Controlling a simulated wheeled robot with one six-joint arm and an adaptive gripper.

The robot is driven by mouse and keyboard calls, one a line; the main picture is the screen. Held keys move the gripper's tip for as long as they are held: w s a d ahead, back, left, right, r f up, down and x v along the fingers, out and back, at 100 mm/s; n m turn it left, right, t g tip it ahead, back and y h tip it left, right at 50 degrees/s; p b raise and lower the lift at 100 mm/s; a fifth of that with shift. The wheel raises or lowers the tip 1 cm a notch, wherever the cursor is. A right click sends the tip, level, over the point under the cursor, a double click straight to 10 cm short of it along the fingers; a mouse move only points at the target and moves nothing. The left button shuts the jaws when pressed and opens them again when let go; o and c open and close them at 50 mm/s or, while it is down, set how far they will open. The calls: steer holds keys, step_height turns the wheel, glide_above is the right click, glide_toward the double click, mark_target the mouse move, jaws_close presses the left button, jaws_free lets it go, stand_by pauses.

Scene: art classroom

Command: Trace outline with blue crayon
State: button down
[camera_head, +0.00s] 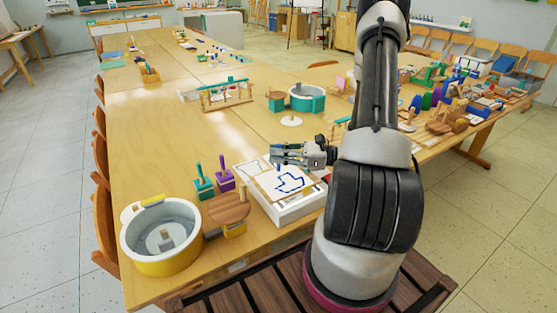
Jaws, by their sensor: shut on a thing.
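My gripper (280,154) hangs over the far part of a white box-like board (300,213) near the front of the table. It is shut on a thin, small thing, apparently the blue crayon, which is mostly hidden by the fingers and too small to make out. Under and in front of the gripper, a sheet with a tan border (262,189) lies on the board. The sheet bears an angular dark blue outline (290,184). I cannot tell whether the crayon tip touches the sheet.
Left of the board stand a purple block with a peg (225,181), a green block with a peg (203,188), a round wooden piece (229,208) and a yellow-grey tub (161,247). A teal pot (306,98) stands farther back. Many items crowd the right side; the left-middle tabletop is clear.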

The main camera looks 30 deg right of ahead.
steer(key=shift+r, duration=0.55)
steer(key=shift+s, duration=0.15)
steer(key=shift+s+f, duration=0.55)
steer(key=shift+s, duration=0.35)
steer(key=shift+f, duration=1.5)
steer(key=shift+r, duration=0.1)
steer(key=shift+r, duration=1.95)
